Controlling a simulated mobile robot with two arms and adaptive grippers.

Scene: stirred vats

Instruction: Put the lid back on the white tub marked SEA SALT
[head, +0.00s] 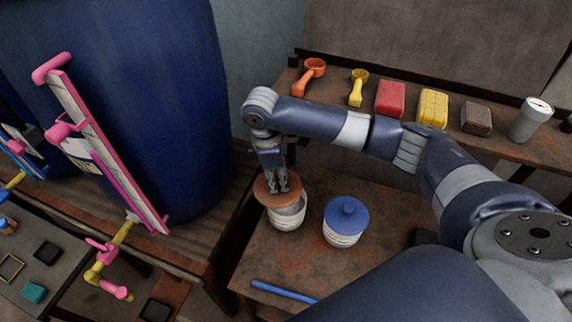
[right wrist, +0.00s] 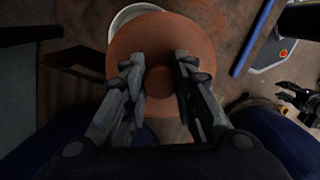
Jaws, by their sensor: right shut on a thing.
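My right gripper (head: 278,188) is shut on the knob of a round brown lid (head: 265,194). The lid also fills the middle of the right wrist view (right wrist: 125,60), with the knob between the fingers. Under it stands a white tub (head: 288,218) with print too small to read. The lid sits off centre, towards the left, and part of the tub's rim shows in the right wrist view (right wrist: 122,22). I cannot tell whether lid and tub touch. A dark gripper, seemingly my left (right wrist: 290,97), shows at the right edge of that view; its jaws are unclear.
A second white tub with a blue lid (head: 345,222) stands just right of the first. A blue rod (head: 283,291) lies at the table's front. A back shelf holds scoops, coloured blocks and a grey canister (head: 530,120). A large blue vat (head: 180,100) stands left.

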